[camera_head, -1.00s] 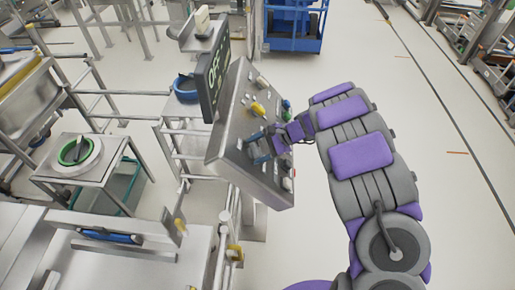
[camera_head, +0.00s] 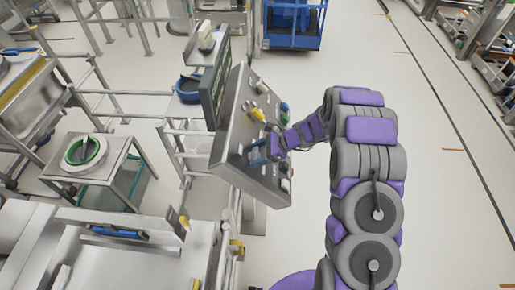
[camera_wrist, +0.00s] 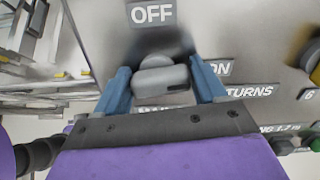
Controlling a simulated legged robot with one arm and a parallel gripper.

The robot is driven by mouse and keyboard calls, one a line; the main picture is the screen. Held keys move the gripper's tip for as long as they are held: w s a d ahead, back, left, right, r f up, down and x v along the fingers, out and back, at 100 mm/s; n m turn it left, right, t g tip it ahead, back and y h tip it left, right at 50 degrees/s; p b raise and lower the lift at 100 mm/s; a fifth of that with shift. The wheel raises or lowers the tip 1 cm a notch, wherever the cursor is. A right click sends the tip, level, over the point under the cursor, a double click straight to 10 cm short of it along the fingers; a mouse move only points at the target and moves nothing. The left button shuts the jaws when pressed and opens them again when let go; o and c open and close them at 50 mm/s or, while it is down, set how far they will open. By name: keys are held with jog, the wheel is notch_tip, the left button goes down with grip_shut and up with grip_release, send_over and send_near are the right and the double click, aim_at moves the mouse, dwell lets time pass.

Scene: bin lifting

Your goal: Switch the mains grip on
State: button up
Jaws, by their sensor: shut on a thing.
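The mains grip is a grey rotary handle (camera_wrist: 160,80) on the sloped metal control panel (camera_head: 228,128). In the wrist view its bar lies roughly level, with a dark mark near its right end. The OFF label (camera_wrist: 152,12) is above it and an ON label (camera_wrist: 217,68) is to its right. My gripper (camera_wrist: 160,68) has its blue fingers on either side of the handle and is shut on it. In the head view my gripper (camera_head: 258,152) is at the panel's lower part, and the handle is hidden there.
A dark display (camera_head: 214,82) stands along the panel's left edge; its text is hard to read now. A yellow control (camera_head: 257,115) and other knobs are close to my gripper. A steel stand (camera_head: 86,160) is at left. Open floor lies to the right.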

jog(key=shift+r+m+p, duration=0.1)
jog(key=shift+m+p, duration=0.45)
jog(key=shift+m, duration=0.05)
jog(key=shift+w, duration=0.1)
jog(key=o, duration=1)
jog(key=shift+c, duration=0.2)
jog(key=v, duration=1.7)
jog(key=shift+d+b, duration=0.2)
jog(key=shift+b, duration=0.15)
